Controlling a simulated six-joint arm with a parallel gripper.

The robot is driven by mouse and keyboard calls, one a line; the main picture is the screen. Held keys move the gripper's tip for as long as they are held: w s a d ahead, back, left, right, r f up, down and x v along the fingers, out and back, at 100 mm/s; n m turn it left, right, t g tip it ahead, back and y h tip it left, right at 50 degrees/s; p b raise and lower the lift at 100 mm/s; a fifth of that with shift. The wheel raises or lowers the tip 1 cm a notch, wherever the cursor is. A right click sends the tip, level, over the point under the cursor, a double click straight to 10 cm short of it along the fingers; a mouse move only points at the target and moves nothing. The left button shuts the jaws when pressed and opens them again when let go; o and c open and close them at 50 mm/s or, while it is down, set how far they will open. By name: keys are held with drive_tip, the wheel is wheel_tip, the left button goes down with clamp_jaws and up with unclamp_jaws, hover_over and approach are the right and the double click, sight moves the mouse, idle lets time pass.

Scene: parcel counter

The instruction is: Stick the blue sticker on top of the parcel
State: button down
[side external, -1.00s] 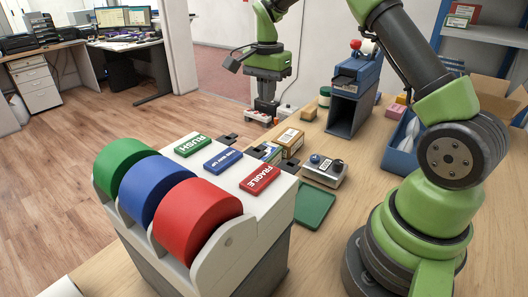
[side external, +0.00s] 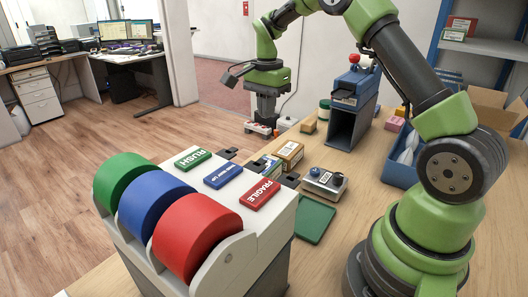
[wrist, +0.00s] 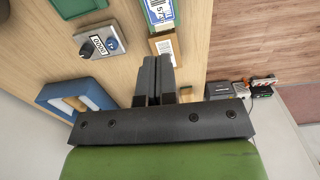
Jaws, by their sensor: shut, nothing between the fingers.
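In the side view the blue sticker label (side external: 223,175) lies flat on the white dispenser top (side external: 284,205), between the green RUSH and red FRAGILE labels. A brown carton (side external: 290,151) with a white label stands on the counter behind the dispenser; the wrist view also shows it (wrist: 166,46). A smaller labelled item (side external: 268,165), partly hidden, is beside it. I cannot tell for sure which is the parcel. My gripper (side external: 265,126) points down beyond the carton, apart from it. Its fingers (wrist: 158,62) are together and empty in the wrist view.
Green, blue and red rolls (side external: 158,213) sit at the dispenser's front. A grey device with a knob (side external: 324,182) and a green mat (side external: 316,220) lie right of the cartons. A blue stand (side external: 353,105) and blue tray (side external: 404,165) are further back.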

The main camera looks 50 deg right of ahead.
wheel_tip(320, 180, down, 2)
drive_tip(key=m, duration=0.9)
hover_over(264, 157)
drive_tip(key=s+a, duration=0.2)
drive_tip(key=a, duration=0.1)
drive_tip(key=shift+d+f, duration=0.1)
drive_tip(key=shift+f, duration=4.1)
drive_tip(key=shift+f, duration=0.2)
drive_tip(key=shift+f, duration=1.25)
wheel_tip(264, 157, up, 8)
drive_tip(key=shift+r, duration=0.1)
